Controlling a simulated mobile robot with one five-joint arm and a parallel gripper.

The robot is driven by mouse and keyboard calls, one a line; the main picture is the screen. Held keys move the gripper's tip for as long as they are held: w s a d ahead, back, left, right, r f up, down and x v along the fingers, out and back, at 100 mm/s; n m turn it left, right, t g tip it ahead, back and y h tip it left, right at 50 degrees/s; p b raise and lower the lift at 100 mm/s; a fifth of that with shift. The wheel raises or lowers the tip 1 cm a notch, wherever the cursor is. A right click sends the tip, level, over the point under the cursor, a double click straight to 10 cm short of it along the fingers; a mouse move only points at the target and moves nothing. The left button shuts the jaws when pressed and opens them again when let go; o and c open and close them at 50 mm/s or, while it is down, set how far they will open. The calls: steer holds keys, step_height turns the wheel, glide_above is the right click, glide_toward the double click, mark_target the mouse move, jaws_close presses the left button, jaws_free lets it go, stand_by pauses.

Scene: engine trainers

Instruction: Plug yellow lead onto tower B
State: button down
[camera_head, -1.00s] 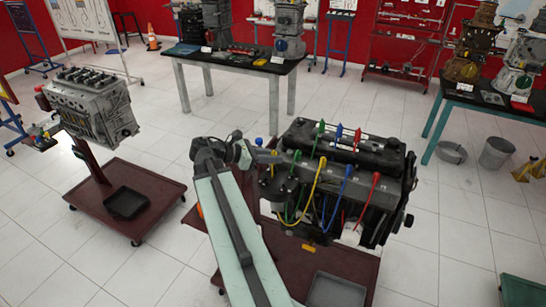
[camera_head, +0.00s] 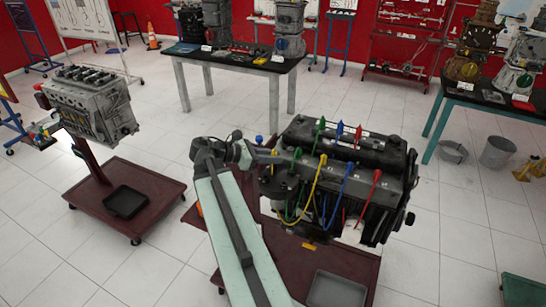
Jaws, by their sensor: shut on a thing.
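The yellow lead (camera_head: 317,185) arcs down from its upper end at the engine's front edge toward the dark round cap (camera_head: 278,185) at the engine's left end. My gripper (camera_head: 310,159) reaches in from the left over the cap, shut on the yellow lead near its upper end. The fingers are small and partly lost against the engine. Green (camera_head: 297,154), blue (camera_head: 348,170) and red (camera_head: 376,177) lead ends stand along the front row. Tower B's label cannot be read.
The black engine (camera_head: 385,165) stands on a dark red stand (camera_head: 345,262) with a grey tray (camera_head: 337,291). More green, blue and red ends (camera_head: 339,130) stand on its top. A second engine (camera_head: 90,105) is on the left. White floor lies between.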

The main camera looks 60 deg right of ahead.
steer(key=shift+f+b, duration=0.65)
steer(key=shift+f, duration=0.1)
stand_by(0.8)
steer(key=shift+r, duration=0.1)
steer(key=shift+r+p, duration=3.65)
steer(key=shift+p, duration=0.05)
steer(key=shift+f, duration=0.2)
steer(key=shift+f+b, duration=2.7)
steer(key=shift+b, duration=0.15)
steer(key=shift+f+b, duration=0.85)
steer(key=shift+r, duration=0.1)
steer(key=shift+r+p, duration=3.6)
steer(key=shift+p, duration=0.1)
